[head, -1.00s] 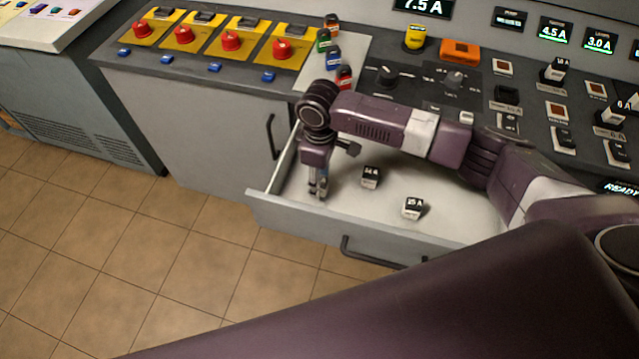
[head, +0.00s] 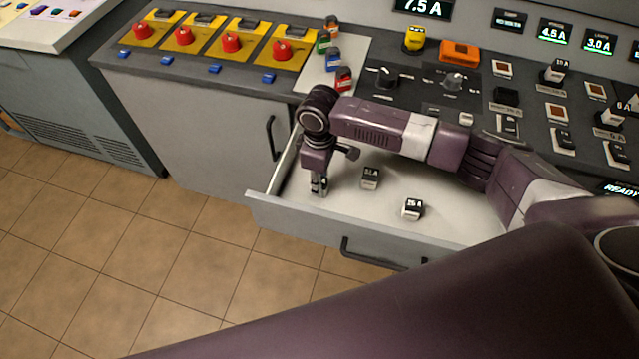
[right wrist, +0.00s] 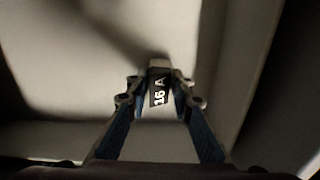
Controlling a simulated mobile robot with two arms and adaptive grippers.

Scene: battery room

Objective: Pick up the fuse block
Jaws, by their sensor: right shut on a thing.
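My right gripper (head: 319,190) reaches down into the left part of the open drawer. In the right wrist view its two fingers (right wrist: 160,106) are shut on a fuse block (right wrist: 160,84) with a black top marked "15 A" or "16 A"; the digits are hard to read. In the head view this block is mostly hidden by the gripper. Two other fuse blocks, white with black tops, stand in the drawer to the right: one (head: 370,178) nearer the gripper and one marked "25 A" (head: 412,209). My left gripper is not in view.
The drawer (head: 455,225) is pulled out, with its front wall close by the gripper. The tiled floor on the left is clear.

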